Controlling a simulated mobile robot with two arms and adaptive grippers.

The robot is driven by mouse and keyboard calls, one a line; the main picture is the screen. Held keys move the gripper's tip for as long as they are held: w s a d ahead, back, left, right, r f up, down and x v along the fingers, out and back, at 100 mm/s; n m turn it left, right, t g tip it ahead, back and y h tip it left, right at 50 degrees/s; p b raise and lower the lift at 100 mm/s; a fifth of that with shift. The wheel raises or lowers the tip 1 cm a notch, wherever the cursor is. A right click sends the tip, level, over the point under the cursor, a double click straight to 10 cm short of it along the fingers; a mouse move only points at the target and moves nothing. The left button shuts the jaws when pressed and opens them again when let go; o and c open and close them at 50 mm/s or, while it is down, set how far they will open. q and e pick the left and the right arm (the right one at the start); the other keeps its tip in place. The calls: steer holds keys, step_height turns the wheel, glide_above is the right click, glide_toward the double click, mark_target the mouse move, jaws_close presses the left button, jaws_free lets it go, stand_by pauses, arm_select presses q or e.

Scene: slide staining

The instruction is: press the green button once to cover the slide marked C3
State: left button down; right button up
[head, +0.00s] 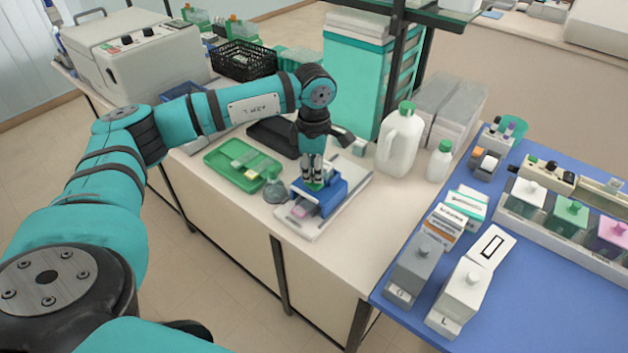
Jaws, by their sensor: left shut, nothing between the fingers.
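My left gripper (313,181) points straight down over the blue device (331,197), with its fingers shut and nothing between them. A bit of green, likely the green button (314,186), shows at the fingertips on top of the device. I cannot tell whether the fingertips touch it or press it. The device stands on a pale base plate (318,222) on the bench. A pinkish piece (299,211) lies at its front; no C3 mark can be read. My right gripper is out of view.
A green tray (222,172) with small items lies left of the device, and a dark tray (268,137) is behind. A white jug (400,142) and a small bottle (439,162) stand to the right. A blue mat (520,315) holds staining jars.

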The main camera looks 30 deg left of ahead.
arm_select(q)
steer(key=shift+f+b, duration=0.5)
steer(key=shift+f, duration=0.2)
stand_by(0.3)
steer(key=shift+r+p, duration=2.15)
steer(key=shift+r, duration=1.45)
